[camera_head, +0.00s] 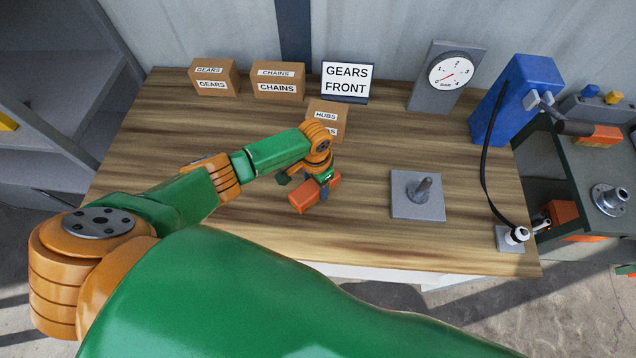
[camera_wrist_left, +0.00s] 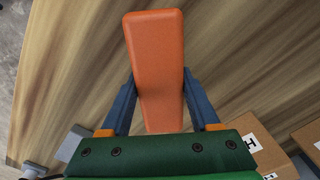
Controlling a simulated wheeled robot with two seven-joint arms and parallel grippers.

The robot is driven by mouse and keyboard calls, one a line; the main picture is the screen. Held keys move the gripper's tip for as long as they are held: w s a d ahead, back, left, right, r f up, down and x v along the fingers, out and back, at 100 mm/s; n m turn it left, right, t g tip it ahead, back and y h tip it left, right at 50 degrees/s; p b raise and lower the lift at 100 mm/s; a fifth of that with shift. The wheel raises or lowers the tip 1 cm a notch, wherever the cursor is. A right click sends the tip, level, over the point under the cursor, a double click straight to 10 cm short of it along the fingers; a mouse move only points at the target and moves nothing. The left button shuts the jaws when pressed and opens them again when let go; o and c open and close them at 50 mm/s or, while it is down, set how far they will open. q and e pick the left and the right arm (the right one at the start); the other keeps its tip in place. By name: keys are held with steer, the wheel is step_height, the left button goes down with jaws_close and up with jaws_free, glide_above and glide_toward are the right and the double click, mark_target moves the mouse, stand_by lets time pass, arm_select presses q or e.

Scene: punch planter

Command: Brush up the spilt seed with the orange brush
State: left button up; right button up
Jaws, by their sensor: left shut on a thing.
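My left gripper (camera_head: 322,187) is over the middle of the wooden table, shut on the orange brush (camera_head: 313,193). In the left wrist view the brush (camera_wrist_left: 155,65) is a plain orange block held between the two blue fingers of the gripper (camera_wrist_left: 162,105). Its bristles do not show in either view. I cannot make out any spilt seed on the table; the brush and arm hide part of the top. My right gripper is not in view.
Cardboard boxes labelled gears (camera_head: 213,78), chains (camera_head: 277,82) and hubs (camera_head: 325,117) and a sign (camera_head: 347,80) stand behind. A grey plate with a peg (camera_head: 417,205), a dial gauge (camera_head: 445,80) and a blue machine (camera_head: 515,100) stand right. The table's front middle is bare.

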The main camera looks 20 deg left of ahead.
arm_select(q)
step_height(320, 180, up, 2)
steer(key=shift+r+p, duration=0.2)
steer(key=shift+p, duration=0.2)
steer(key=shift+s+r+p, duration=0.2)
steer(key=shift+r+p, duration=0.35)
steer(key=shift+s+r+p, duration=0.2)
steer(key=shift+r+p, duration=0.35)
steer(key=r+p, duration=0.2)
steer(key=p, duration=0.1)
steer(key=shift+w+r, duration=0.2)
steer(key=shift+s+r+p, duration=0.1)
steer(key=shift+r+p, duration=0.55)
steer(key=shift+d+f, duration=0.1)
